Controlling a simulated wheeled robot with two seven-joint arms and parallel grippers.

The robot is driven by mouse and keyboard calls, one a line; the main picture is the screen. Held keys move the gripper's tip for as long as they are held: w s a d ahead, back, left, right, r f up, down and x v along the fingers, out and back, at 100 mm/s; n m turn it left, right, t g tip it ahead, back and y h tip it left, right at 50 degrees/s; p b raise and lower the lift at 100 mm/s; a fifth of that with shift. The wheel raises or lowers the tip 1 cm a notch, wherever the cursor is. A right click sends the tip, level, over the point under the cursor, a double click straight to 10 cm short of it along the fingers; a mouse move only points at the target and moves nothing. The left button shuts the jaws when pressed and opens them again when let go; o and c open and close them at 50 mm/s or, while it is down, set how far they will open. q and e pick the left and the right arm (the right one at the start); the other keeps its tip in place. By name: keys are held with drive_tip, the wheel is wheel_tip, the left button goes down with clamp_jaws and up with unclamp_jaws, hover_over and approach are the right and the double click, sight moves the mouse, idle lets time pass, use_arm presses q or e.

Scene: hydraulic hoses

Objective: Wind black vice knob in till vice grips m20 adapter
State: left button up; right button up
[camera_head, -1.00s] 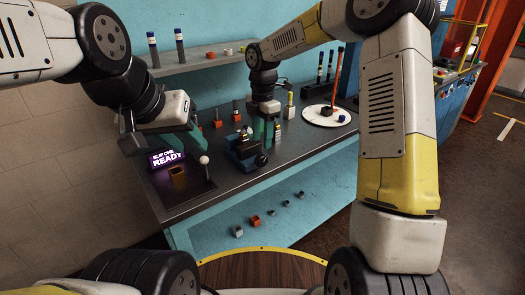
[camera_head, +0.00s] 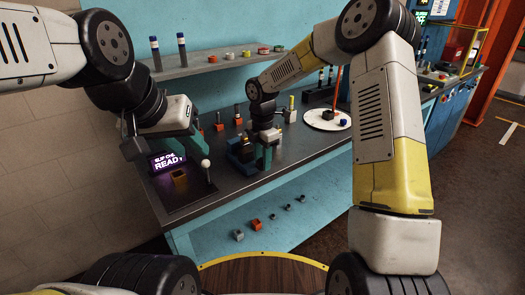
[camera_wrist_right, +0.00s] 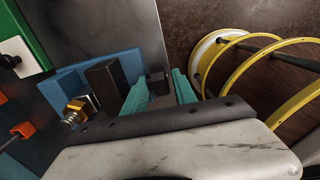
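The blue vice (camera_head: 241,153) stands on the bench; the right wrist view shows its dark jaw (camera_wrist_right: 105,80). An adapter with a brass hex and a silver threaded end (camera_wrist_right: 77,108) sits beside the dark jaw; whether the jaws touch it cannot be told. The black vice knob (camera_wrist_right: 157,78) shows between the teal fingers of my right gripper (camera_wrist_right: 162,92). These fingers are apart, one on each side of the knob, and I see no clear contact. In the head view my right gripper (camera_head: 264,155) hides the knob. My left gripper (camera_head: 165,145) is open and empty above the bench's left end.
A lit sign (camera_head: 168,162) and a white-topped lever (camera_head: 206,165) are at the bench's left end. A white round plate (camera_head: 327,120) lies to the right of my right gripper. A shelf (camera_head: 215,60) runs behind. Small fittings (camera_head: 255,225) lie on the lower shelf.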

clamp_jaws()
drive_tip(key=y, duration=0.1)
drive_tip(key=g+y, duration=0.1)
drive_tip(key=g, duration=0.1)
drive_tip(key=shift+w+d+y, duration=0.25)
drive_tip(key=shift+d+y, duration=0.1)
drive_tip(key=shift+y, duration=0.05)
drive_tip(key=shift+w+d+f+g+y, duration=0.1)
drive_tip(key=shift+w+d+g+y, duration=0.05)
drive_tip(key=shift+g+y, duration=1.05)
drive_tip(key=shift+y, duration=0.3)
drive_tip(key=shift+o, duration=1.7)
unclamp_jaws()
